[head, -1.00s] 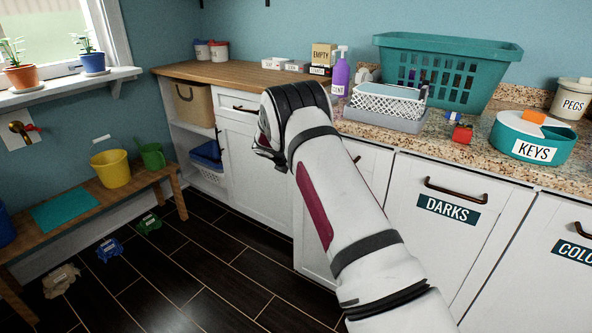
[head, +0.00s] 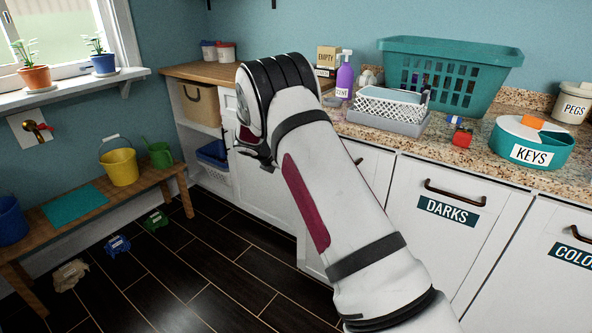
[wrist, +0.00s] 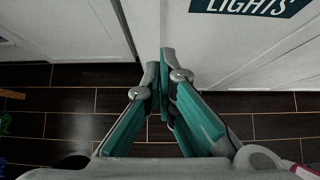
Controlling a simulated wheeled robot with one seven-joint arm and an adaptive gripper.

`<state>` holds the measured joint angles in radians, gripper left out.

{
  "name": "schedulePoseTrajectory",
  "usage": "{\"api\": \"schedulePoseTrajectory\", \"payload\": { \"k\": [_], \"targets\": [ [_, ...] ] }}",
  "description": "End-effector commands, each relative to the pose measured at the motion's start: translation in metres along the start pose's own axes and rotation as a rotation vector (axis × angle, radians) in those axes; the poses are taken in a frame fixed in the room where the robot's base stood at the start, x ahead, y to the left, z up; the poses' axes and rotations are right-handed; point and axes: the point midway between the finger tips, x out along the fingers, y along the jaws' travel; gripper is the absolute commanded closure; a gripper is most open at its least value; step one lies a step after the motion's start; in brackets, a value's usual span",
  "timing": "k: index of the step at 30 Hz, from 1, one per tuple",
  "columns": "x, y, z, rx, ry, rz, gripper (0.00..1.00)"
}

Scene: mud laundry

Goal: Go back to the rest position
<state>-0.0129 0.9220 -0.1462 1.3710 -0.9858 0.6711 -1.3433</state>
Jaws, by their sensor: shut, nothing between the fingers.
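My gripper (wrist: 164,95) shows in the wrist view with its two teal-padded fingers together and nothing between them. It is over the dark tiled floor, in front of white cabinet fronts and the "LIGHTS" label (wrist: 252,5). In the head view my white arm reaches up from the lower right toward the middle. Its far end hides the gripper and part of the counter and cabinets behind.
The granite counter (head: 480,158) holds a teal laundry basket (head: 450,75), a white wire tray (head: 390,106), a purple bottle (head: 344,77) and a "KEYS" tin (head: 531,143). A wooden bench (head: 110,208) stands left. Crumpled cloths (head: 118,245) lie on the dark floor, otherwise open there.

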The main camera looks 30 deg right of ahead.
Motion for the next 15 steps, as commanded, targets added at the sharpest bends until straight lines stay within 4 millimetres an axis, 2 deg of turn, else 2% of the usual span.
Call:
{"api": "schedulePoseTrajectory", "payload": {
  "k": [1,6,15],
  "targets": [
    [-0.009,0.0,0.001,-0.001,0.0,0.001,1.0],
    [-0.025,0.0,0.0,-0.001,0.001,0.0,1.0],
    [-0.035,-0.003,0.003,0.021,0.004,-0.003,1.0]
  ]
}}
